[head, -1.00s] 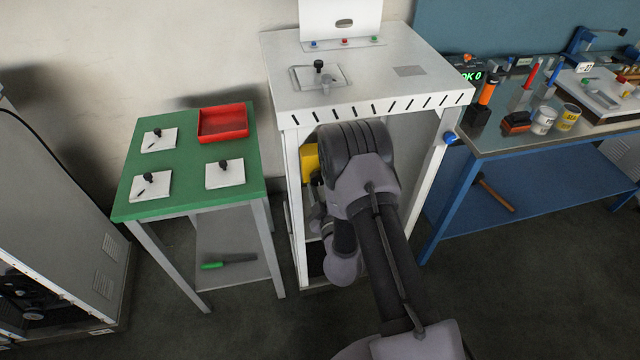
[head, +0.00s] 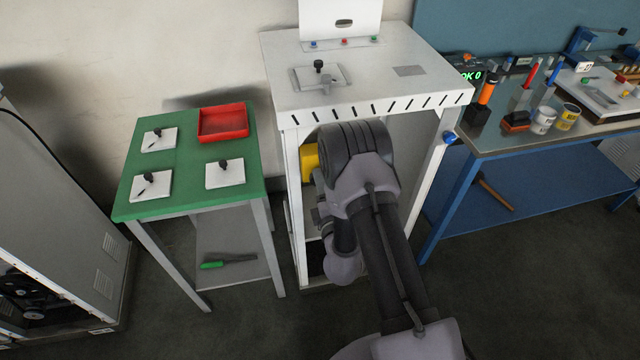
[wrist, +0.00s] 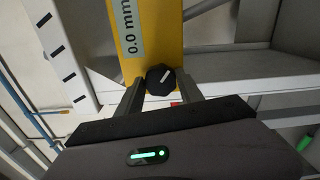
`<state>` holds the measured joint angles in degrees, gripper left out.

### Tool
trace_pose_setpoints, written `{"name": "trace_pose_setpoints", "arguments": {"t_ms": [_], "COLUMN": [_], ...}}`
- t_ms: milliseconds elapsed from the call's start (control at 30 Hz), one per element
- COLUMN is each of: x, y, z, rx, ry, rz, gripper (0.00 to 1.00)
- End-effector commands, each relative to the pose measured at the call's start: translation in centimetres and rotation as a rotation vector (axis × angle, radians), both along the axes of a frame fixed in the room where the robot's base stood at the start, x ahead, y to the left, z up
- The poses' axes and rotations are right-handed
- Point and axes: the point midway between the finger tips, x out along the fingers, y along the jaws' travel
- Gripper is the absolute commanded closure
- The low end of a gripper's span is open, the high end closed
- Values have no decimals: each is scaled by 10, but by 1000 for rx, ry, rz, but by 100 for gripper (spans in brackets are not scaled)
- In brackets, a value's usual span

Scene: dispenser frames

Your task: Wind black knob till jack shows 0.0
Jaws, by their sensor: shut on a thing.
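The yellow jack (wrist: 156,30) fills the top middle of the wrist view, and its label strip reads 0.0 mm (wrist: 133,35). In the head view part of the jack (head: 309,160) shows inside the white stand, left of my arm. The black knob (wrist: 159,79) is faceted, with a white line on its face pointing up and to the right. My gripper (wrist: 160,88) is shut on the knob, one finger on each side of it. In the head view my arm hides the knob and most of the gripper.
The white stand's legs and slotted top edge (head: 375,110) surround my arm closely. A green table (head: 190,185) with a red tray (head: 223,138) stands to the left. A blue workbench (head: 500,150) stands to the right.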

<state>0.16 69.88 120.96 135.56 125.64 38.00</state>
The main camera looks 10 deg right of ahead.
Motion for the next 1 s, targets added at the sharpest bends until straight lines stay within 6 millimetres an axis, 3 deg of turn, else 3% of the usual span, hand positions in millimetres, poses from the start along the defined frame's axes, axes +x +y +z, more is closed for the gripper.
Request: {"name": "trace_pose_setpoints", "arguments": {"t_ms": [300,833,867,967,1000], "x": [1,2,2,1,1], "y": [-1,-1,-1,-1,-1], "z": [2,3,3,3,2], "rx": [-107,-127,-127,-127,-127], "ry": [-5,-7,-7,-5,-5], "rz": [-2,-3,-3,-2,-2], "gripper": [97,97,54,35,34]}}
